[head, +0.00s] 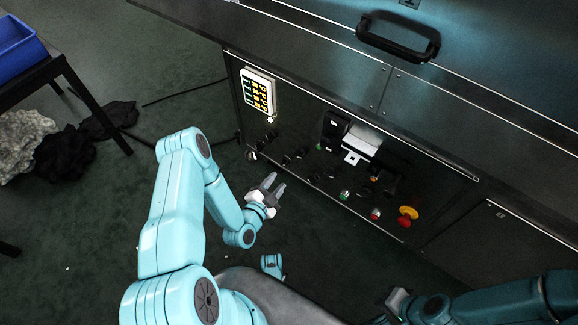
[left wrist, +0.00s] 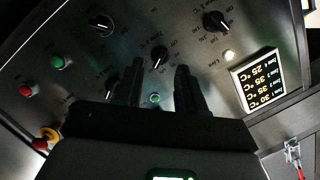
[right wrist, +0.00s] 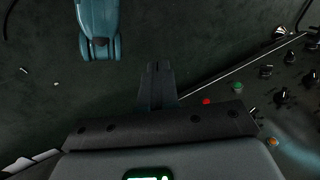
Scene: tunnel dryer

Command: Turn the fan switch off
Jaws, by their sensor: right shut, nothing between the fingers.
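The dryer's control panel (head: 300,150) carries several black rotary switches with white pointer marks. In the left wrist view one switch (left wrist: 159,58) lies between and beyond my left gripper's fingers; others are a switch at upper left (left wrist: 100,24) and one at upper right (left wrist: 215,21). The labels are too small and inverted to tell which is the fan switch. My left gripper (head: 275,182) is open and empty, in front of the panel's left part; its fingers (left wrist: 158,82) look apart from the switches. My right gripper (right wrist: 157,66) is shut and empty, over the floor below the panel.
A lit temperature display (head: 258,92) is at the panel's upper left. A red-and-yellow emergency stop (head: 407,215), a green button (left wrist: 57,62) and a red button (left wrist: 26,90) are on the panel. A table with a blue bin (head: 18,50) stands left. Floor before the panel is clear.

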